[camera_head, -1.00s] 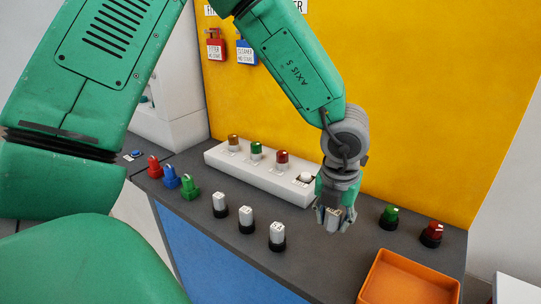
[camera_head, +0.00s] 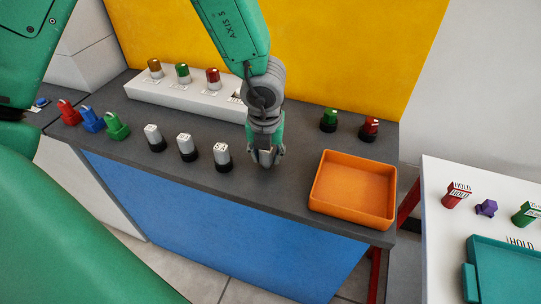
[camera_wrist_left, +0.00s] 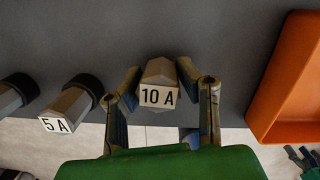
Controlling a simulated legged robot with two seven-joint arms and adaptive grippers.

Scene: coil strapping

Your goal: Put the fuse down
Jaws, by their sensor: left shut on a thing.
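My left gripper (camera_head: 265,160) is shut on a light grey fuse marked 10 A. In the left wrist view this fuse (camera_wrist_left: 158,88) sits between the two fingertips, above the dark bench top (camera_head: 290,178). The head view mostly hides it, and I cannot tell whether it touches the bench. Three similar fuses in black bases stand in a row to the left of the gripper: a far one (camera_head: 153,138), a middle one (camera_head: 187,147) and a near one (camera_head: 222,157). The wrist view shows a neighbour marked 5 A (camera_wrist_left: 68,108). My right gripper is not in view.
An orange tray (camera_head: 352,212) lies right of the gripper, empty. A white rail (camera_head: 150,92) with coloured caps stands behind. Green (camera_head: 328,120) and red (camera_head: 369,128) knobs stand at the back right. Red, blue and green pieces (camera_head: 92,119) stand left. A white table (camera_head: 436,215) is beyond.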

